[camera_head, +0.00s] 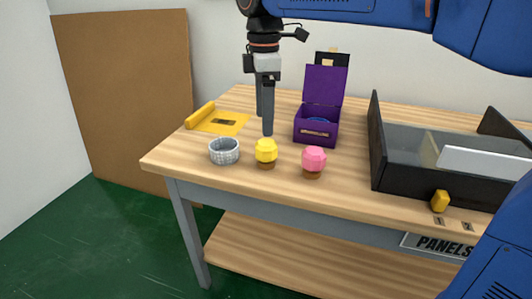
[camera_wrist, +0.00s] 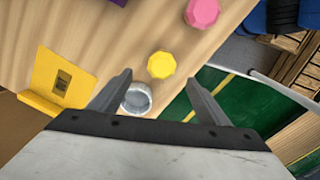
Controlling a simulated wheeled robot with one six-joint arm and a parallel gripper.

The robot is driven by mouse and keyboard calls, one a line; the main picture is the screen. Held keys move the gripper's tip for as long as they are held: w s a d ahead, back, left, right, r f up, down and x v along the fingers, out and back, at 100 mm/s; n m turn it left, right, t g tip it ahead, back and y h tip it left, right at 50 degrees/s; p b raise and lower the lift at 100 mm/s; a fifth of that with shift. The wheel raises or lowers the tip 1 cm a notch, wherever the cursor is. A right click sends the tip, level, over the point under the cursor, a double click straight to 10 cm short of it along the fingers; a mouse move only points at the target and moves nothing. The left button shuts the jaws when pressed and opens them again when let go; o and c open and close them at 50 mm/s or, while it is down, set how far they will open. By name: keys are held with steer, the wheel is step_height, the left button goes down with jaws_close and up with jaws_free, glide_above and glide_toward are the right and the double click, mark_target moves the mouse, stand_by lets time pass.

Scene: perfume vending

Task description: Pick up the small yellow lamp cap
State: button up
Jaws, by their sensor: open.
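The small yellow lamp cap (camera_head: 266,147) is a faceted yellow top on a brown base, standing upright near the table's front edge in the head view. In the wrist view the yellow lamp cap (camera_wrist: 161,65) lies just ahead of the fingertips, between their directions. My gripper (camera_head: 266,122) points down above and slightly behind the cap in the head view. In the wrist view my gripper (camera_wrist: 158,78) has its two fingers wide apart with nothing held between them.
A pink cap (camera_head: 313,159) stands right of the yellow one, and a grey ring-shaped cup (camera_head: 224,151) left. Behind are an open purple box (camera_head: 316,124) and a yellow sheet (camera_head: 222,122). A black-framed bin (camera_head: 400,176) fills the right side of the table (camera_head: 180,157).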

mark_target(265, 142)
steer(key=shift+s+d+f, duration=0.1)
steer(key=shift+f, duration=3.65)
steer(key=c, duration=1.2)
steer(key=shift+r, duration=0.15)
